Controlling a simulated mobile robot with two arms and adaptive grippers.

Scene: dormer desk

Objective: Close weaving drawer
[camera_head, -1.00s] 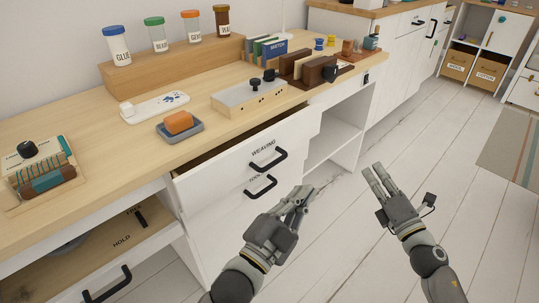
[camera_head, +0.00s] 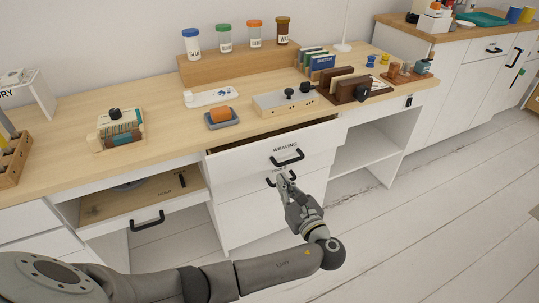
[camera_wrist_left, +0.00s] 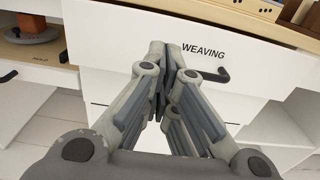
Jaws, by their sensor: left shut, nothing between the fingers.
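The weaving drawer (camera_head: 240,161) is a white front marked WEAVING with a black bar handle (camera_head: 288,158). It stands pulled out from under the desk top, with a dark gap above its front. In the left wrist view the drawer front (camera_wrist_left: 120,40) fills the upper middle, with its handle at the right. My left gripper (camera_head: 283,180) is shut and empty, just below the weaving handle and in front of the lower drawer's handle. In the wrist view its fingertips (camera_wrist_left: 168,48) overlap the drawer front left of the label; contact cannot be told. My right gripper is out of view.
A hold drawer (camera_head: 107,205) stands open at the left with its own black handle. The desk top (camera_head: 160,125) bears a sponge dish (camera_head: 222,119), a wooden box (camera_head: 284,102), jars on a riser and a loom-like block. An open shelf bay (camera_head: 365,150) lies right of the drawers.

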